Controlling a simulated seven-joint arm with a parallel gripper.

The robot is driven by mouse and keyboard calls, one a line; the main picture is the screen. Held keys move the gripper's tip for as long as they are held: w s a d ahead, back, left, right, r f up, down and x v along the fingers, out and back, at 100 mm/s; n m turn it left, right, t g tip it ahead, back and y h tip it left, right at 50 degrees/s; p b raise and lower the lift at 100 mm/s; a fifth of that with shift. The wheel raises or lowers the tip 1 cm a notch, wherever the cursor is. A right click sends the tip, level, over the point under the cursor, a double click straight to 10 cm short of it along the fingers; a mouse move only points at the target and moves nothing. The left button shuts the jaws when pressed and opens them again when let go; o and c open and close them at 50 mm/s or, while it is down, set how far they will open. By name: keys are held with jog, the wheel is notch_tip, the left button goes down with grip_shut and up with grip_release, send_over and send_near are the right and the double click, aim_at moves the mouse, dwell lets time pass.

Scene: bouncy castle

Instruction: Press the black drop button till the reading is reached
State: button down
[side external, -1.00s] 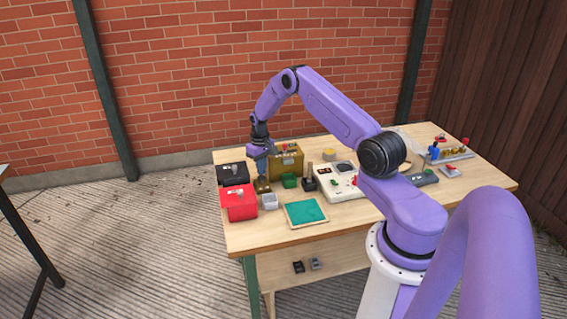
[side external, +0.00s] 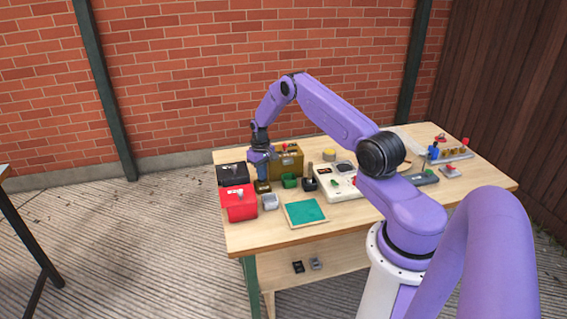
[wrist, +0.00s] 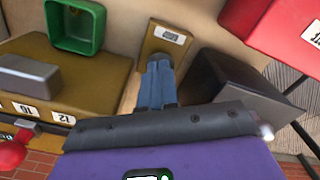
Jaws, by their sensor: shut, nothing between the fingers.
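My gripper (side external: 262,176) is shut and empty, pointing down at the back left of the table. In the wrist view its blue fingers (wrist: 160,62) are together, with the tips at the small brass-coloured unit (wrist: 176,27). That unit also shows in the side view (side external: 262,187) below the fingers. It carries a small pale display (wrist: 173,36) whose reading is too small to make out. I cannot make out the black drop button; the fingers may cover it. I cannot tell whether the fingertips touch the unit.
A black box (side external: 232,173) and a red box (side external: 240,205) stand left of my gripper. A larger brass box (side external: 288,161) and a green container (side external: 289,181) stand to its right. A grey-white container (side external: 270,202) and a teal-topped tray (side external: 305,212) are in front.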

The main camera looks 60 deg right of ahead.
jog(key=shift+f, duration=0.2)
jog(key=shift+r, duration=2.9)
